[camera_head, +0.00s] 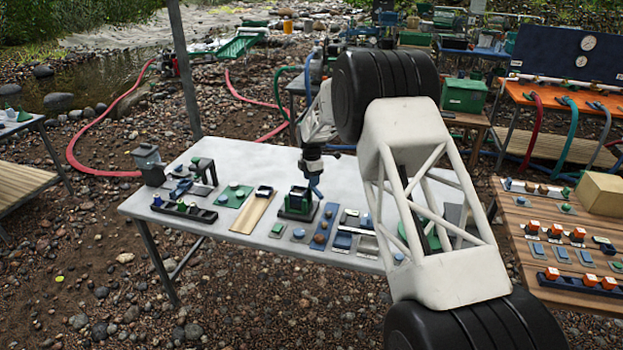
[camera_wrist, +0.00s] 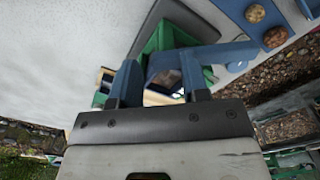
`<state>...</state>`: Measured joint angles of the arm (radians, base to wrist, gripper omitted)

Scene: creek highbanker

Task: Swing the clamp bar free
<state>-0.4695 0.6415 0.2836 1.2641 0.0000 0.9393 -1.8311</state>
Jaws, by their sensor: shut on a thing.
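A green clamp fixture (camera_head: 297,201) on a dark base stands near the middle of the white table. My gripper (camera_head: 316,190) points down at its right side. In the wrist view my gripper (camera_wrist: 160,75) has its two blue fingers a little apart, closed on a blue part that looks like the clamp bar (camera_wrist: 222,54). The bar runs out to the right past the right finger. The green body of the fixture (camera_wrist: 158,40) shows beyond the fingers. The exact contact is hidden, and the bar's pivot cannot be made out.
A grey bin (camera_head: 148,162) stands at the far left. The table's back left is clear.

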